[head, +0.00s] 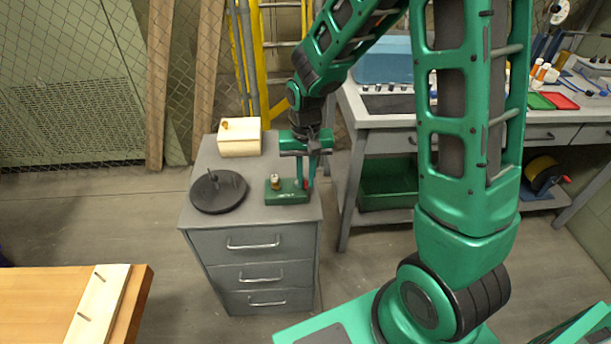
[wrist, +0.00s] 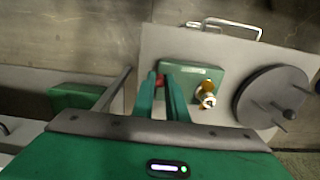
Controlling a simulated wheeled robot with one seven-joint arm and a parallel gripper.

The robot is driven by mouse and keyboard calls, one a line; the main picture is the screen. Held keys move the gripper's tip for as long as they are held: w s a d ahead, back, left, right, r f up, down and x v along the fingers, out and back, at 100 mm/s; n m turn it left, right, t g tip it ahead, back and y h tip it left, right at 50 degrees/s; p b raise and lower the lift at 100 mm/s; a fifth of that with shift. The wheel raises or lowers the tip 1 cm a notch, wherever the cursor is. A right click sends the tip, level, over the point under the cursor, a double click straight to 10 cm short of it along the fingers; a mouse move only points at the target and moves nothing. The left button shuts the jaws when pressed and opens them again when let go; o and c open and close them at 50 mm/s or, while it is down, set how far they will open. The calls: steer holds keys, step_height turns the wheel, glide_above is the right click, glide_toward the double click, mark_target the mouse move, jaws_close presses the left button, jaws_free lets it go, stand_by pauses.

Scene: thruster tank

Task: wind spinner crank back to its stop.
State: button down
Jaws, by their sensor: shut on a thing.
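The spinner is a low green box (head: 291,197) on top of the grey drawer cabinet; it also shows in the wrist view (wrist: 196,68). A brass and white post (head: 276,183) stands on it, seen also in the wrist view (wrist: 207,96). The crank shows as a small red part (head: 313,182) at the box's right end; in the wrist view the red crank handle (wrist: 160,82) sits between my fingers. My gripper (head: 305,185) points down there, its fingers (wrist: 162,85) shut on the handle. The fingers hide most of the crank, so its angle cannot be told.
A dark round disc with upright pegs (head: 219,191) lies left of the box. A cream block with an orange knob (head: 239,138) stands behind. A workbench (head: 390,125) stands close to the right.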

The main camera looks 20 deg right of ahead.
mark_target(297, 191)
steer(key=m, duration=0.1)
steer(key=a+m, duration=0.1)
steer(key=m, duration=0.2)
steer(key=shift+a+r, duration=0.1)
steer(key=shift+a, duration=0.15)
steer(key=m, duration=0.2)
steer(key=a+m, duration=0.1)
steer(key=m, duration=0.1)
steer(key=shift+w+m, duration=0.15)
steer(key=shift+m, duration=0.15)
steer(key=shift+w, duration=0.1)
steer(key=c, duration=1.9)
jaws_free()
steer(key=shift+o, duration=0.7)
step_height(297, 191, up, 11)
